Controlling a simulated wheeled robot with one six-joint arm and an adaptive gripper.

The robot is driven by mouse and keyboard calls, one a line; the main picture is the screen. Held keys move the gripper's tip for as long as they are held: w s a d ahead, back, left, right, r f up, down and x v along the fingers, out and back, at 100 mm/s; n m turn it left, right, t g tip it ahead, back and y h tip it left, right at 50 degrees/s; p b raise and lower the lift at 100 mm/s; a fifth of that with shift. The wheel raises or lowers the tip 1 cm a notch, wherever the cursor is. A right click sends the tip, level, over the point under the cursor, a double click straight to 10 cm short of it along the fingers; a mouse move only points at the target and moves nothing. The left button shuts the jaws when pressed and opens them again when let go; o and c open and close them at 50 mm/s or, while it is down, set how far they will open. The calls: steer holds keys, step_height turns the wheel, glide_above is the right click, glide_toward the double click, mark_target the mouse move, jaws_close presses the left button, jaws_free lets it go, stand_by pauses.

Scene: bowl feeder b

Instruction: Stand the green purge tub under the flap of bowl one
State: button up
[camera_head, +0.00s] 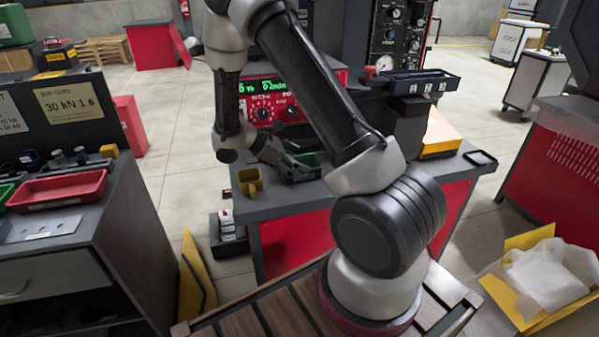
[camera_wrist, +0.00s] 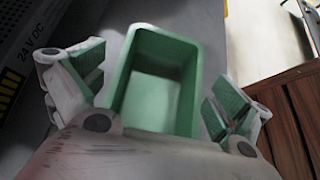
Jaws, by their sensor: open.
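The green purge tub (camera_wrist: 180,38) is an empty open-topped rectangular tub standing on a grey surface in the wrist view. In the head view the green tub (camera_head: 305,176) shows partly behind my gripper (camera_head: 285,160), on the grey bench top. In the wrist view my gripper (camera_wrist: 158,95) is open, with one green-padded finger to the left of the tub and the other to its right. Whether the fingers touch the tub cannot be told. I cannot make out bowl one or its flap; my arm covers part of the bench.
A yellow cup (camera_head: 250,182) stands on the bench left of the tub. A red control panel (camera_head: 268,100) with green digits is behind it. A dark tray (camera_head: 420,83) with numbered labels is at the right. A red tray (camera_head: 58,190) lies on the left cabinet.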

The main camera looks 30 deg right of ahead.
steer(key=shift+s+d+f, duration=0.1)
steer(key=shift+d+f, duration=0.2)
steer(key=shift+d, duration=0.1)
steer(key=shift+c, duration=0.2)
steer(key=c, duration=1.2)
steer(key=shift+r, duration=0.15)
